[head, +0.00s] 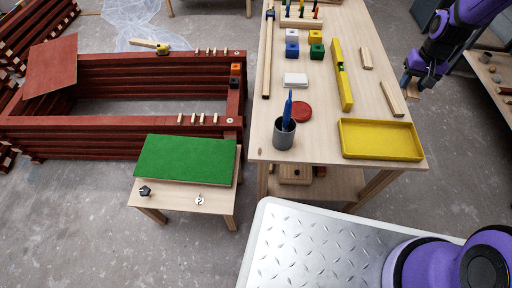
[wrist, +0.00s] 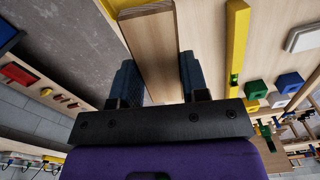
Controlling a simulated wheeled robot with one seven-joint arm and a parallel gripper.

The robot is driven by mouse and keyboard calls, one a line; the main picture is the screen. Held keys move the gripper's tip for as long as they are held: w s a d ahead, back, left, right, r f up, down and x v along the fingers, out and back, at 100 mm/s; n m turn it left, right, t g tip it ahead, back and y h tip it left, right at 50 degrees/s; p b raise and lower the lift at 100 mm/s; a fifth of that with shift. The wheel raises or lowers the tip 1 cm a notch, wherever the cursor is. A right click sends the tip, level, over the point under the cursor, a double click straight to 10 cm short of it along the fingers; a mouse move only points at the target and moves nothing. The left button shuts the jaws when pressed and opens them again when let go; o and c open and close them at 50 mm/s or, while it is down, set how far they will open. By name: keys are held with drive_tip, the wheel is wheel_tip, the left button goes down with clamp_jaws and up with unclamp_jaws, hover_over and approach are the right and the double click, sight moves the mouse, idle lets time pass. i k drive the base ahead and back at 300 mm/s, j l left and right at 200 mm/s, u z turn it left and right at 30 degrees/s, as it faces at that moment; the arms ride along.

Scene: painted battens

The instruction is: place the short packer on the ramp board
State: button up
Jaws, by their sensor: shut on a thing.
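My gripper (head: 407,84) is off the right side of the workbench. In the wrist view, its dark fingers (wrist: 158,82) are shut on a pale wooden block, which I take for the short packer (wrist: 148,50); only a little of it shows in the head view (head: 413,95). A green board (head: 185,158) lies on a low wooden stool left of the bench. A red-brown board (head: 50,66) leans on the timber frame at the upper left. I cannot tell for sure which of these is the ramp board.
The workbench (head: 325,120) holds a yellow tray (head: 380,140), a yellow level (head: 341,75), two loose wooden pieces, coloured blocks and a grey cup (head: 284,135). A black knob (head: 145,190) and a small metal piece sit on the stool's front. Another bench stands at right.

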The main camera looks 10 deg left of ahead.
sight(187, 156)
drive_tip(key=k+u, duration=0.1)
drive_tip(key=u, duration=2.85)
drive_tip(key=i+l+u, duration=0.35)
drive_tip(key=i, duration=0.15)
drive_tip(key=i+l+u, duration=0.25)
drive_tip(key=i+u, duration=0.15)
drive_tip(key=i+z, duration=0.35)
drive_tip(key=i, duration=0.2)
drive_tip(key=i+j+z, duration=0.3)
drive_tip(key=i, duration=0.2)
drive_tip(key=z, duration=2.35)
